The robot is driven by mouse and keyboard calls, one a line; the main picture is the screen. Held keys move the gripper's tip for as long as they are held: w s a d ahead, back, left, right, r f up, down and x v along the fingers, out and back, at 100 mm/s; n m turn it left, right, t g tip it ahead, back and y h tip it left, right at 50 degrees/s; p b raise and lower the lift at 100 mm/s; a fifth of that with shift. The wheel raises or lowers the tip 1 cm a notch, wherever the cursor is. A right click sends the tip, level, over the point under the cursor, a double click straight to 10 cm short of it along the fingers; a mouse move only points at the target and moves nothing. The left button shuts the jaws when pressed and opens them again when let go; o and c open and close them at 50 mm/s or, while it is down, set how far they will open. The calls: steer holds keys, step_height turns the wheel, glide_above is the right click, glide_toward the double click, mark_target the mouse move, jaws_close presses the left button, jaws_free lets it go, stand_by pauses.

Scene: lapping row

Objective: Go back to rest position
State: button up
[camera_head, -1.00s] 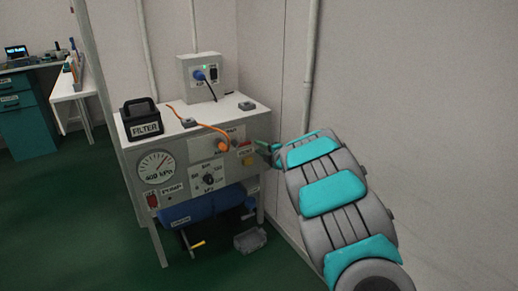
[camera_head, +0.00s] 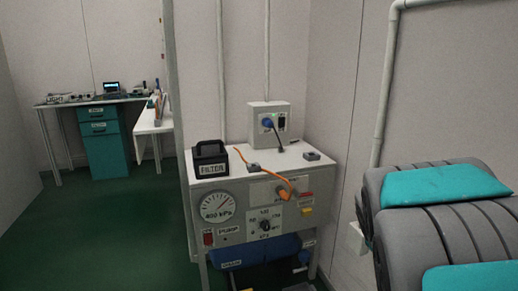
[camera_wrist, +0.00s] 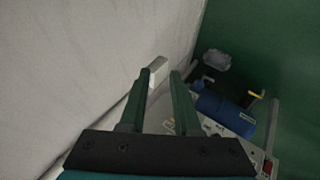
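My gripper (camera_wrist: 160,85) shows in the wrist view with its two green fingers apart and nothing between them. Beyond the fingertips is a small white box (camera_wrist: 158,70) on the wall, which looks apart from them. In the head view my grey and teal arm fills the right side, and the gripper itself is out of the picture. The pump bench (camera_head: 264,222) stands left of my arm, with a pressure gauge (camera_head: 217,206), a dial (camera_head: 265,225) and an orange lever or plug (camera_head: 285,196) on its front. It also shows at the lower right of the wrist view (camera_wrist: 222,128).
A black filter box (camera_head: 210,160) sits on the bench top, with a wall socket box and blue plug (camera_head: 268,124) behind. A blue tank (camera_wrist: 224,112) is under the bench. Desks with a teal cabinet (camera_head: 104,142) stand far left. Green floor (camera_head: 110,225) is open at left.

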steer(key=s+a+f+m+g+y, duration=0.1)
steer(key=s+a, duration=0.4)
steer(key=s, duration=0.6)
steer(key=s+a+f+m+g+y, duration=0.2)
steer(key=s+a+g, duration=0.2)
steer(key=s, duration=0.7)
steer(key=s+a+f+m+g+y, duration=0.1)
steer(key=s+a+g+y, duration=0.1)
steer(key=s+a, duration=0.5)
steer(key=s+g, duration=0.1)
steer(key=s, duration=0.3)
steer(key=shift+s+a+f, duration=0.15)
steer(key=shift+a, duration=0.2)
